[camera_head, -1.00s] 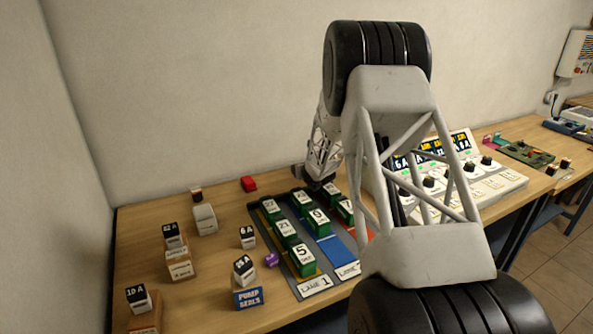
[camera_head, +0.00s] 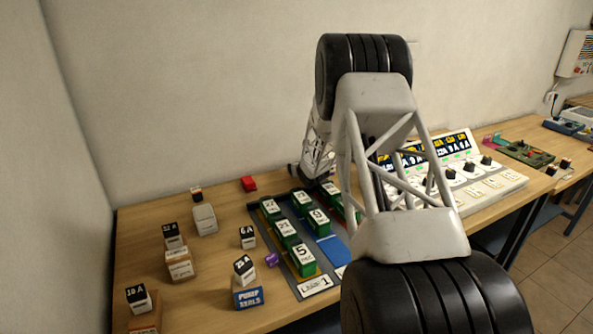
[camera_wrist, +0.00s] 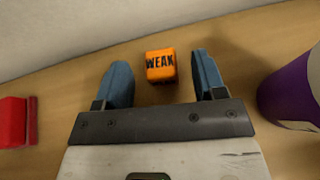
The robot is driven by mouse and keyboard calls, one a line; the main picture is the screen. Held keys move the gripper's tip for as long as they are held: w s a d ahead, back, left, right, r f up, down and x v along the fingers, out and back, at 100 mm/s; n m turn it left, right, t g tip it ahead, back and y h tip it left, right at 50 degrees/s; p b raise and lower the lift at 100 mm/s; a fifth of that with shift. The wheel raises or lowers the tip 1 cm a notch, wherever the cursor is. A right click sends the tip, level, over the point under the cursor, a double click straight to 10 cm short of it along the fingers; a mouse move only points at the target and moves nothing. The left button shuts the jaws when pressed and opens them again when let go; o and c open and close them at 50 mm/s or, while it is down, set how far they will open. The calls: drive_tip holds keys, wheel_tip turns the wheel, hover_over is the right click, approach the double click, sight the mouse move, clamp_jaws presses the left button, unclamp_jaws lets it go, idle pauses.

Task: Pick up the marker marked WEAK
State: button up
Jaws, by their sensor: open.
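The marker marked WEAK (camera_wrist: 161,67) is an orange block with black letters, in the wrist view. It sits on the wooden table top near the wall. My gripper (camera_wrist: 163,82) is open, with its two blue fingers on the left and right of the marker. The marker shows between and slightly beyond the fingertips, apart from both. In the head view my arm hides the marker, and my gripper's fingers cannot be made out there.
A red block (camera_wrist: 14,121) lies left of my gripper in the wrist view. A purple and white round thing (camera_wrist: 290,92) stands close on the right. In the head view, green numbered blocks (camera_head: 303,259) stand in lanes, and a control panel (camera_head: 485,185) is to the right.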

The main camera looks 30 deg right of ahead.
drive_tip(key=shift+c, duration=0.2)
drive_tip(key=c, duration=1)
drive_tip(key=shift+r, duration=0.15)
drive_tip(key=shift+r, duration=4.9)
